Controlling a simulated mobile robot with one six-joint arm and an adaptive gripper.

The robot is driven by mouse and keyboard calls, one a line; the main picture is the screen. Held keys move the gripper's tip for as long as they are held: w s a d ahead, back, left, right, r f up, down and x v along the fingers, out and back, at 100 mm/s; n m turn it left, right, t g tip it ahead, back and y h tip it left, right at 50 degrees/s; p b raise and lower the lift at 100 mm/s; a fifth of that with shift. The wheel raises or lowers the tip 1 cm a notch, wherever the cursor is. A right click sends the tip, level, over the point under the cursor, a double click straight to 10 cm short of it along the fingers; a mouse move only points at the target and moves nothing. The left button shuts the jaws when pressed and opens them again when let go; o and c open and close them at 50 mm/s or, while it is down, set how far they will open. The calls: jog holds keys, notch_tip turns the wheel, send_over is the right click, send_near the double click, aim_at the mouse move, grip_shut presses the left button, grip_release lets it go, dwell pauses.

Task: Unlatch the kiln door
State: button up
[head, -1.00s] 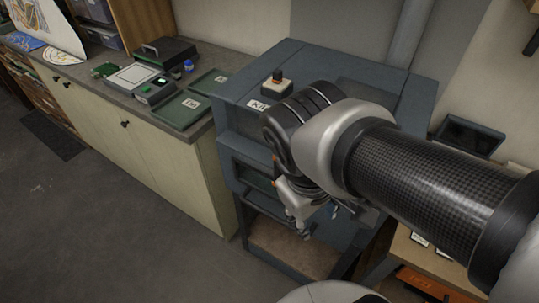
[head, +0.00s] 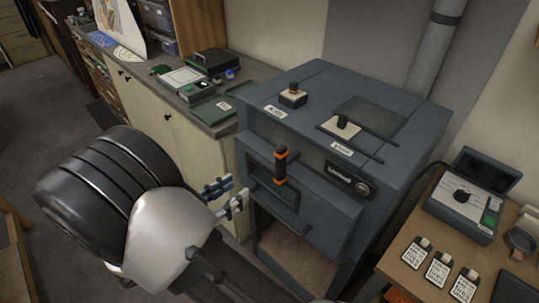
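The kiln (head: 310,100) is a blue-grey box on a dark stand in the middle of the head view. Its front door (head: 318,215) looks closed and has a small dark window and a bar along its lower edge. An upright black handle with orange bands (head: 280,166) sits at the upper left of the door front. My gripper (head: 238,191) is left of the handle and a little lower in the picture, apart from it. Its two fingers look spread, with nothing between them. My wrist hides part of the cabinet and floor.
Two knobs on pale plates (head: 293,96) (head: 341,127) stand on the kiln top. A dark plate with a round lock (head: 361,188) is on the front. A counter (head: 262,72) runs along the left.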

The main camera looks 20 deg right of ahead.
aim_at(277, 160)
jog(key=b+x, duration=0.2)
jog(key=x, duration=1.5)
jog(key=shift+w+d+f, duration=0.1)
jog(key=shift+w+d, duration=0.05)
jog(key=shift+c, duration=0.2)
grip_shut()
